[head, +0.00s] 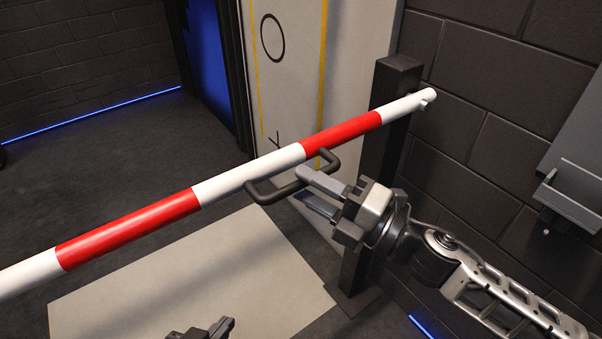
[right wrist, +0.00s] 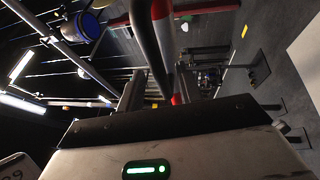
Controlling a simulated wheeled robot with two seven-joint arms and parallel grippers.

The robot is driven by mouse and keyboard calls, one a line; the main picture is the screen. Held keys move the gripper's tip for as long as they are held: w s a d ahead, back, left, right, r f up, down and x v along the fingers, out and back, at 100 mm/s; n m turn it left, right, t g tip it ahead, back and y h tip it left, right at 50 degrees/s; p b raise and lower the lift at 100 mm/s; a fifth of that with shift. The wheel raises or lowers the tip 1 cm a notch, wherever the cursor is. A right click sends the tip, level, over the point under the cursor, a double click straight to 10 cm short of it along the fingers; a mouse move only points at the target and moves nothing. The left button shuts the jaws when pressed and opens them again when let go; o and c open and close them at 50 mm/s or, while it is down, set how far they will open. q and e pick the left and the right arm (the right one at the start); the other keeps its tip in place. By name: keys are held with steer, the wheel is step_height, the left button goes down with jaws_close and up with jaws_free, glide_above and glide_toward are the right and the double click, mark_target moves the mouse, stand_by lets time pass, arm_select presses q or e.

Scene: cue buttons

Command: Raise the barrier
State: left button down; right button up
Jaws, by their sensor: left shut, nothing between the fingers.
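The red and white striped barrier pole (head: 240,180) runs diagonally across the head view, its upper right end at a dark post (head: 385,160). A dark U-shaped handle (head: 275,193) sticks out from the pole's near side. My right gripper (head: 296,184) comes in from the right with its fingers apart, one above the other, at the handle. The handle's grip bar passes at the fingertips, seemingly between them. In the right wrist view the fingers (right wrist: 155,92) are spread. My left gripper (head: 222,326) is only partly in view at the bottom edge, shut and away from the pole.
A pale panel (head: 205,265) lies on the dark floor under the pole. A pale wall panel with yellow lines (head: 300,60) stands behind it. A grey wall box (head: 575,195) is at the right. Open floor (head: 90,165) lies at the left.

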steer(key=shift+x, duration=0.95)
steer(key=shift+c, duration=0.4)
